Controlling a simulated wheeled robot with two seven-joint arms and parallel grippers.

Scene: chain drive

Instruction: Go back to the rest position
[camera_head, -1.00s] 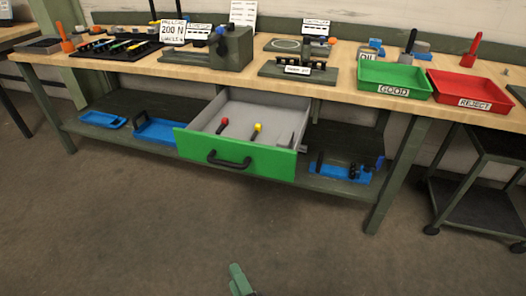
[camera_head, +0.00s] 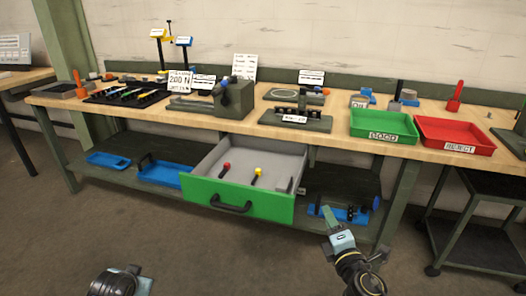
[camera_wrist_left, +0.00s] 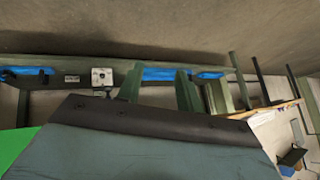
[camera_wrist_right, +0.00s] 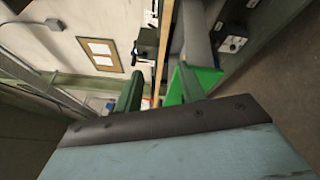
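My right gripper (camera_head: 328,217) is in front of the bench's right side, over the floor and just below the lower shelf's blue tray. In the right wrist view its two green fingers (camera_wrist_right: 158,85) stand apart with nothing between them. My left arm shows only at the bottom left of the head view, and its fingers are hidden there. In the left wrist view the left gripper's fingers (camera_wrist_left: 158,80) stand apart and empty.
The green-fronted drawer (camera_head: 234,202) stands open, with a red-knobbed and a yellow-knobbed piece inside. The bench top holds a green GOOD tray (camera_head: 384,127) and a red REJECT tray (camera_head: 456,135). A dark cart (camera_head: 470,240) stands at right. The floor (camera_head: 225,262) in front is clear.

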